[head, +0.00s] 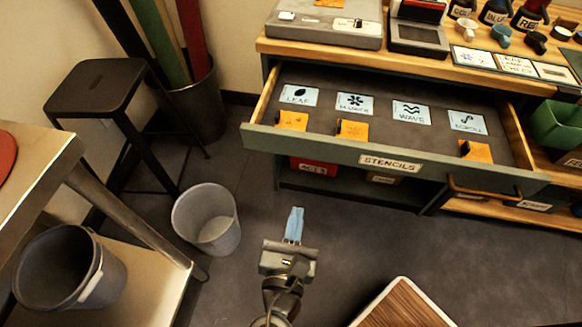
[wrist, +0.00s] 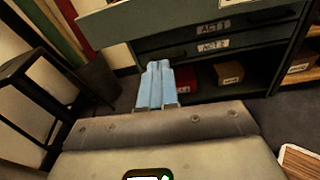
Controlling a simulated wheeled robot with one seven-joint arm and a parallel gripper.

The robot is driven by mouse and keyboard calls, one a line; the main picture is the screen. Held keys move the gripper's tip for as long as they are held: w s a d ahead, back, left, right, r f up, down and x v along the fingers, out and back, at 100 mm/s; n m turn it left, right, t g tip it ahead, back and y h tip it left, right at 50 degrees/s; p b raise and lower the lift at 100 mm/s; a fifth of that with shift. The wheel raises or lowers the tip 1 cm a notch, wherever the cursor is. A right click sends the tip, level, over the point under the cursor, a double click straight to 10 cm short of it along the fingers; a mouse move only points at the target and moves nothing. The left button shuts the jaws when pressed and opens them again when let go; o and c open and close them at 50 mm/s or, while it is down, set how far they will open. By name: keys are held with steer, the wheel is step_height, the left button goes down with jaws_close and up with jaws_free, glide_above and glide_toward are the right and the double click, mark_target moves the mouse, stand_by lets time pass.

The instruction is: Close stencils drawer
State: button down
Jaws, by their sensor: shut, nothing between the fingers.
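The stencils drawer (head: 330,157) stands pulled out from the wooden-topped cabinet in the head view, with a "STENCILS" label and a bar handle (head: 484,188) at the right of its front. Inside it lie labelled cards for leaf, flower, wave and scroll, and several orange pieces. In the wrist view, the drawer front (wrist: 150,22) shows at the top, above and beyond my fingers. My gripper (head: 295,211) has its light-blue fingers together and empty. It is in front of the drawer, left of the handle and apart from it. It also shows in the wrist view (wrist: 157,66).
A grey waste bin (head: 183,215) stands on the floor left of my gripper. A black stool (head: 95,90) and a metal-legged table are further left. A wood-topped piece (head: 402,305) is at the lower right. Dark floor lies open between it and the drawer.

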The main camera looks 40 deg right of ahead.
mark_target(318, 93)
steer(key=shift+h, duration=0.7)
steer(key=r+x, duration=0.1)
steer(key=x, duration=0.3)
steer(key=r+x, duration=0.1)
steer(key=x, duration=0.3)
steer(key=w+a+r+x, duration=0.1)
steer(key=x, duration=0.4)
steer(key=shift+w+d, duration=0.1)
steer(key=shift+w+d, duration=0.35)
steer(key=shift+d, duration=0.1)
steer(key=b+x, duration=0.2)
steer(key=x, duration=2.1)
steer(key=shift+w+d, duration=0.15)
steer(key=shift+w, duration=0.3)
steer(key=shift+w+d+r, duration=0.2)
steer(key=shift+d+r, duration=0.05)
steer(key=shift+d, duration=0.15)
